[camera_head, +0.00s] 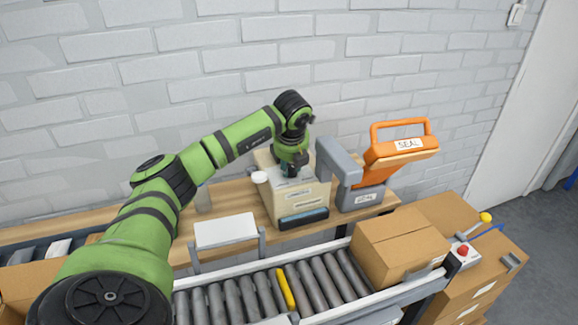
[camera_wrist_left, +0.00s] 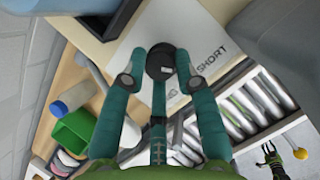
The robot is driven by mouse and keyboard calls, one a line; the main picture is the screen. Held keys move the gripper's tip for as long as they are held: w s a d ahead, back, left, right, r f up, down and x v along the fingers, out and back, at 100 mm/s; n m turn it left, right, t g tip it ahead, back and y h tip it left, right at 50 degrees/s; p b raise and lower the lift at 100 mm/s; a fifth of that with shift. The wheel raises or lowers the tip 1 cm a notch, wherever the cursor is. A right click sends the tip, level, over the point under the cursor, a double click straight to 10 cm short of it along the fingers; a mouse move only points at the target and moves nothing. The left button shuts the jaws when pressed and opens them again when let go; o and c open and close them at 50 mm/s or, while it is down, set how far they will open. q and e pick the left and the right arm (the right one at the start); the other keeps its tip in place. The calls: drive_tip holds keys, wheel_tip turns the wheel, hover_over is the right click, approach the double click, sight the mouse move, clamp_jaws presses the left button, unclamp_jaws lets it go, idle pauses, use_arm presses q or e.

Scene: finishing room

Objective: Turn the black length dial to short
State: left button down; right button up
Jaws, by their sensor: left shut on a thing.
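My left gripper (camera_head: 292,172) points down over the top of a beige machine (camera_head: 297,197) on the wooden bench. The dial sits on a pale plate (camera_wrist_left: 205,35) marked SHORT to the right of the dial. A second, partly hidden label ending in NG lies below it. A small light mark shows on the dial, but I cannot tell surely which label it points at.
An orange-handled sealer (camera_head: 400,150) marked SEAL stands close to the right of the machine. A roller conveyor (camera_head: 250,297) runs in front, with a cardboard box (camera_head: 400,243) on its right end. A white panel (camera_head: 226,230) stands to the machine's left.

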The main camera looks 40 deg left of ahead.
use_arm(q)
drive_tip(key=shift+w+d+n+g+y, duration=0.1)
drive_tip(key=shift+n+g+y, duration=0.05)
drive_tip(key=shift+n, duration=0.5)
drive_tip(key=shift+d+n+g+y, duration=0.1)
drive_tip(key=shift+n+g+y, duration=0.05)
drive_tip(key=shift+n, duration=0.5)
drive_tip(key=c, duration=1)
unclamp_jaws()
drive_tip(key=shift+w, duration=0.1)
drive_tip(key=v, duration=1.2)
drive_tip(key=shift+w, duration=0.2)
